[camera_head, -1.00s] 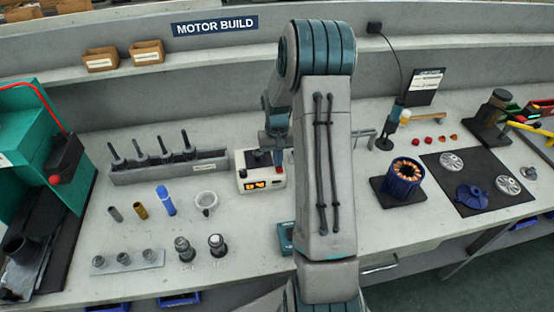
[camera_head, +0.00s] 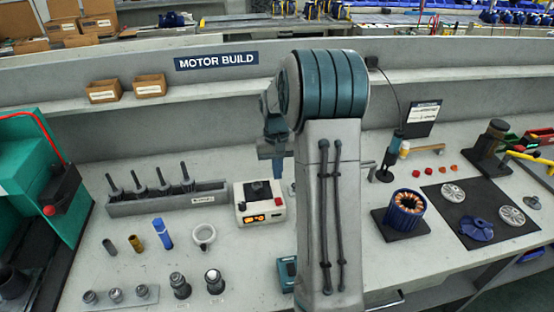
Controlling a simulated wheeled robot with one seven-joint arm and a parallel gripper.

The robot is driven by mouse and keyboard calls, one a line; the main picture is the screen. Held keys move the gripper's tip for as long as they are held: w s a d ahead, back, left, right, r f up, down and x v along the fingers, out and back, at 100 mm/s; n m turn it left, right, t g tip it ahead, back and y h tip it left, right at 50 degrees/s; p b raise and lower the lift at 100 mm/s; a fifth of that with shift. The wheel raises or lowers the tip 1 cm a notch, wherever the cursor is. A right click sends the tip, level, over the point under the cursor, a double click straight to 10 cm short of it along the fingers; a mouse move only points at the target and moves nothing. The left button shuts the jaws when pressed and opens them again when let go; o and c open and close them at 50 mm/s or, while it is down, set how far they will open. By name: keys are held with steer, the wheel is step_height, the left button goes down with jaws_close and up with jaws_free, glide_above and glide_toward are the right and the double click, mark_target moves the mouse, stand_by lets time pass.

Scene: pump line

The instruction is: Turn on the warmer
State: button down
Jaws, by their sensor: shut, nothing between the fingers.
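The warmer (camera_head: 249,219) is a small white box on the bench, left of my arm. Its front has a lit orange display (camera_head: 262,218), its digits too small to read surely. A red button (camera_head: 278,202) shows at its right side, and a dark block sits on its top. My gripper (camera_head: 277,173) is shut and empty, above and behind the warmer's right side, apart from the red button. My arm hides the bench right of the warmer.
A rack (camera_head: 168,200) with several upright dark tools stands left of the warmer. A copper-wound blue stator (camera_head: 405,208) stands right of my arm. A teal machine (camera_head: 28,160) fills the left edge.

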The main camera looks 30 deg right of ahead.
steer(key=shift+w+d+r, duration=0.1)
steer(key=shift+w+r, duration=0.1)
steer(key=shift+r, duration=1)
steer(key=shift+w+r, duration=0.2)
steer(key=shift+r, duration=0.95)
steer(key=s+a+r+n+t, duration=0.2)
steer(key=s+a+r, duration=0.5)
steer(key=s+a, duration=0.3)
steer(key=s+a+t, duration=0.1)
steer(key=s+a, duration=0.2)
steer(key=s, duration=0.4)
steer(key=s+a+f+n+t, duration=0.1)
steer(key=s+a, duration=0.1)
steer(key=s, duration=0.5)
steer(key=shift+a, duration=0.4)
